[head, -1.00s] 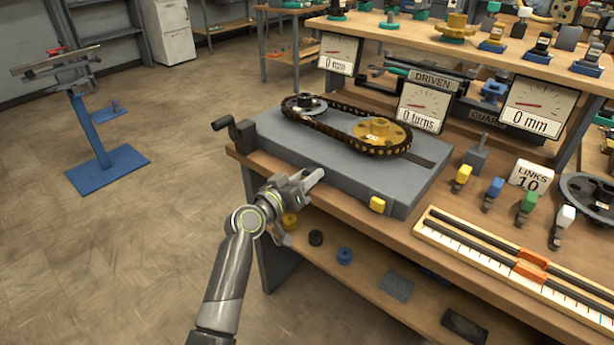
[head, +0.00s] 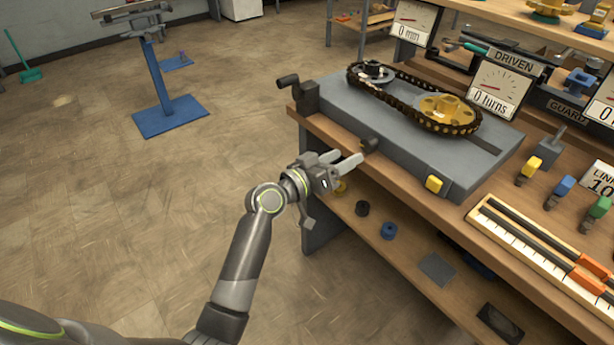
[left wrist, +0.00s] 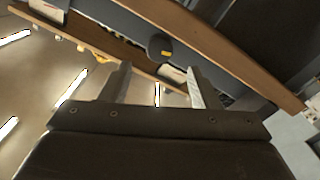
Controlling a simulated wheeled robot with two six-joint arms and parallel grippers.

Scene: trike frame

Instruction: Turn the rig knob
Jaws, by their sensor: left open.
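The rig (head: 400,130) is a grey block on the bench with a chain around a small dark sprocket and a yellow sprocket (head: 447,108). A small dark knob (head: 369,145) sticks out of its front side. In the left wrist view the knob (left wrist: 159,46) is round and dark with a yellow mark, ahead of and between the fingertips. My left gripper (head: 347,158) is open and empty, its fingers pointing at the knob from just in front. I see no contact. My right gripper is not in view.
A dark crank (head: 299,93) sits at the rig's left end and a yellow block (head: 434,184) on its front side. The dial labelled driven (head: 501,88) reads 0 turns. A lower shelf (head: 400,245) holds small parts.

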